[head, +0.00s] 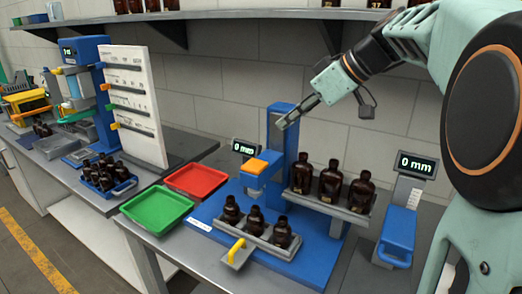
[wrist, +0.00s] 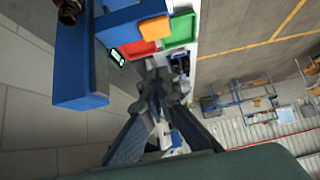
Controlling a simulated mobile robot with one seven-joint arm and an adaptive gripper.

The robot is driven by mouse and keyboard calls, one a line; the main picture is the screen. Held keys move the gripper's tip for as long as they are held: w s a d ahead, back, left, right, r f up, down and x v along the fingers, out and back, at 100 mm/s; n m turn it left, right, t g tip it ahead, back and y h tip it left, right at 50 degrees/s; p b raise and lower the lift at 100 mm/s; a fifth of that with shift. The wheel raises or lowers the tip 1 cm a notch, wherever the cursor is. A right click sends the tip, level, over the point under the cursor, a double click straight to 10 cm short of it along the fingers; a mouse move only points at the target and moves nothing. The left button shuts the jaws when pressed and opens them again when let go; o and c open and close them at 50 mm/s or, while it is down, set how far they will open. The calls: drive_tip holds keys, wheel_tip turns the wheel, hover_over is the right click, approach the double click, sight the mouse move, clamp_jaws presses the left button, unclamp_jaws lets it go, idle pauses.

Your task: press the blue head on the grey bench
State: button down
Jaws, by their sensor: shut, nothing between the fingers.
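The blue head (head: 254,182), with an orange pad (head: 258,166) on top, juts from the blue column (head: 281,150) of a press on the grey bench (head: 172,248). Small amber bottles (head: 255,218) stand in a grey holder below and in front of it. My gripper (head: 283,126) is shut and empty, up beside the column's top, above and to the right of the head and apart from it. In the wrist view the blue head (wrist: 128,22) and its orange pad (wrist: 154,28) show at the top, past the column (wrist: 82,75); the shut fingers (wrist: 155,80) point away.
Three larger amber bottles (head: 330,180) stand on a raised rack right of the column. A blue gauge reading 0 mm (head: 416,165) stands further right. Red (head: 196,180) and green (head: 157,209) trays lie to the left. A yellow handle (head: 236,249) is in front. A shelf (head: 230,14) runs above.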

idle(0.4)
drive_tip(key=p, duration=0.2)
hover_over(265, 176)
drive_tip(key=a, duration=0.1)
drive_tip(key=f, duration=0.7)
drive_tip(key=shift+w+a+f, duration=0.15)
drive_tip(key=shift+w+f, duration=0.1)
drive_tip(key=shift+w, duration=0.15)
wheel_tip(265, 176, down, 2)
drive_tip(key=shift+f, duration=0.8)
drive_tip(key=f+b, duration=0.3)
drive_tip(key=b, duration=0.1)
drive_tip(key=f+b, duration=0.3)
drive_tip(key=b, duration=0.1)
drive_tip(key=shift+s+d+f+b, duration=0.15)
drive_tip(key=shift+d+f+b, duration=0.1)
drive_tip(key=shift+b, duration=0.15)
drive_tip(key=v, duration=1.2)
drive_tip(key=shift+r, duration=0.35)
